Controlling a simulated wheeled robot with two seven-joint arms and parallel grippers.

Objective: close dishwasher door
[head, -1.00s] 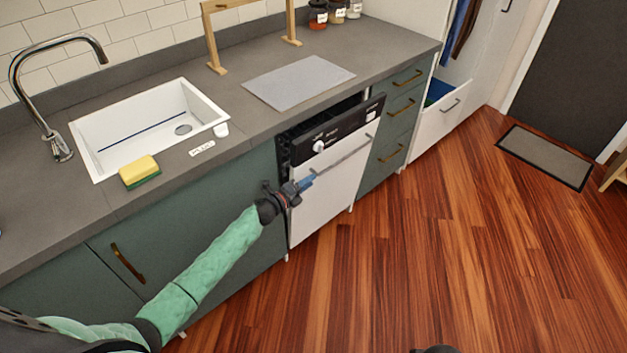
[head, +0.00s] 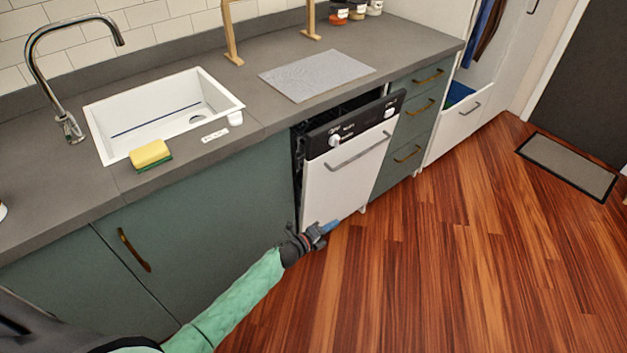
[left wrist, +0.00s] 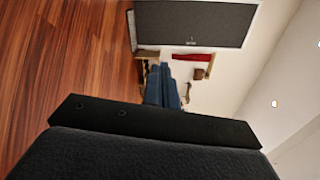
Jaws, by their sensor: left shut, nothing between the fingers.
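The dishwasher door (head: 343,182) is white with a black control strip (head: 356,124) along its top and a grey bar handle. It stands nearly upright, its top tilted out from the counter with a dark gap behind it. My left gripper (head: 328,227) is shut and empty, low in front of the door's lower left part in the head view. I cannot tell whether it touches the door. The left wrist view shows blue fingers (left wrist: 163,88) pointing across the room, with no dishwasher in sight. My right gripper is not in view.
The grey counter (head: 213,147) above holds a white sink (head: 165,112), a yellow sponge (head: 150,154) and a grey mat (head: 316,75). Green drawers (head: 412,121) stand right of the dishwasher. The wooden floor (head: 450,260) in front is clear, with a doormat (head: 567,165) far right.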

